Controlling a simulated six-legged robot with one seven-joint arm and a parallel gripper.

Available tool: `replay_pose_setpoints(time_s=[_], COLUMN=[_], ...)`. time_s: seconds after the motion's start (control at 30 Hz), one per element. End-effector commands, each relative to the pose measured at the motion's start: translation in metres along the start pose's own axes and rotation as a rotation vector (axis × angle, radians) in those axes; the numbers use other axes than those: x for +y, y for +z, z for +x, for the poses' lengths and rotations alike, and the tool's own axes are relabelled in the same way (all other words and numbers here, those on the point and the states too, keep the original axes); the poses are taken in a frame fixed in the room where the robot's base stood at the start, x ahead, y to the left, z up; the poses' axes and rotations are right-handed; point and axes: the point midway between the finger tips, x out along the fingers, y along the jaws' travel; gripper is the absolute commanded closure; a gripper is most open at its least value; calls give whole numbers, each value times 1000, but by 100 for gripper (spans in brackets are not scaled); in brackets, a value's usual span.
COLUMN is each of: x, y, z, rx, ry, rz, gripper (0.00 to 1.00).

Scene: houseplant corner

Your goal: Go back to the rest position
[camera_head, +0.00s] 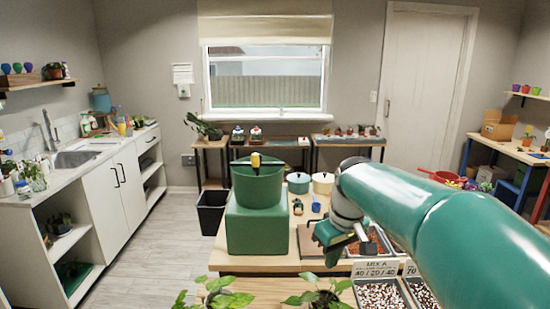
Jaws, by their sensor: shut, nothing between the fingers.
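My gripper (333,256) hangs at the end of my green arm, which reaches in from the right edge of the head view. It points down over the wooden table (262,262), beside a brown tray (307,240). Its fingers are small and partly dark here; they look shut, and I see nothing held. I cannot tell its exact height above the tray.
A large green pot (257,186) stands on a green block (257,231) left of my gripper. Leafy plants (318,292) line the near edge. Floor at left is clear.

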Motion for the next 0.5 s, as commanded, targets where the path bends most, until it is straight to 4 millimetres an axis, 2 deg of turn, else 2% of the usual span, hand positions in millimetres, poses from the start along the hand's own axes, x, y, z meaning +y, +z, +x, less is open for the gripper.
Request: replay_pose_setpoints(time_s=[0.03,0.2,0.37,0.5], x=[-9,-29,-47,-61], y=[15,63,109,150], z=[-9,-24,-29,-25], rx=[14,72,142,211], ry=[29,103,154,180], rz=[29,148,259,356], gripper=[100,100,100,100])
